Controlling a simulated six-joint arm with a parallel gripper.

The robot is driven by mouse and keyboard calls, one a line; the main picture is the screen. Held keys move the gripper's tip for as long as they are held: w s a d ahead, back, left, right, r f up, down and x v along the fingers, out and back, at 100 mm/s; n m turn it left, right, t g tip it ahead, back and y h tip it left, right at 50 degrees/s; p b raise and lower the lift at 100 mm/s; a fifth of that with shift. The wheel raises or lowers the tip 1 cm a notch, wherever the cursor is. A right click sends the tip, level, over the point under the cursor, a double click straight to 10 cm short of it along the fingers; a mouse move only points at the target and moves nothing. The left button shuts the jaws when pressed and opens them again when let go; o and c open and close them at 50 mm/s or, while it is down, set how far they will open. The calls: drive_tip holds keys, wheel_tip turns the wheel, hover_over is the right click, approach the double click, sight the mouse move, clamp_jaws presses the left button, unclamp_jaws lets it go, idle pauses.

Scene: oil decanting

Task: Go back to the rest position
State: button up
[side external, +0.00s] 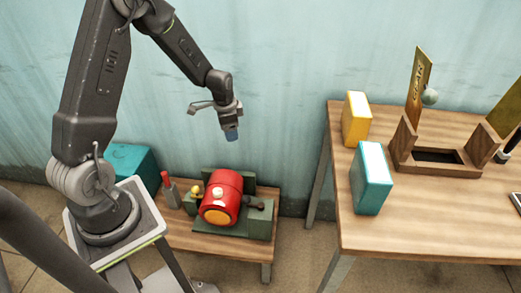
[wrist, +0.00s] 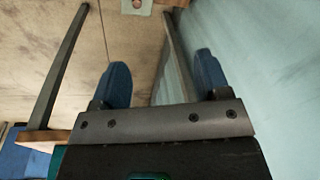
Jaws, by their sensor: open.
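My gripper (side external: 231,134) hangs in the air in the side view, above and behind the red drum on the low bench, with its fingers pointing down. In the wrist view my gripper (wrist: 160,85) shows two blue fingertips set wide apart with nothing between them. The red drum (side external: 228,187) with an orange end lies on its side in a dark green cradle (side external: 260,220). The gripper is clear of it and touches nothing.
A wooden table (side external: 430,230) at right holds a yellow box (side external: 356,119), a teal box (side external: 371,178) and a wooden holder (side external: 438,170). A teal crate (side external: 133,163) and a red-capped bottle (side external: 170,190) are near my base. A wall (side external: 280,60) stands behind.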

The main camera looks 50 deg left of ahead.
drive_tip(key=s+d+r+n+t, duration=0.1)
drive_tip(key=s+d+r, duration=0.2)
drive_tip(key=d+r, duration=0.45)
drive_tip(key=s+d+r+n+t, duration=0.1)
drive_tip(key=s+d+r, duration=0.25)
drive_tip(key=r, duration=0.65)
drive_tip(key=s+d+r+n+t, duration=0.1)
drive_tip(key=s+d+r, duration=0.2)
drive_tip(key=s, duration=0.3)
drive_tip(key=s+d+r+n+t, duration=0.1)
drive_tip(key=s+d+r, duration=0.2)
drive_tip(key=s+d, duration=0.2)
drive_tip(key=shift+s+r+n+h, duration=0.4)
drive_tip(key=shift+s, duration=0.55)
drive_tip(key=shift+w, duration=0.1)
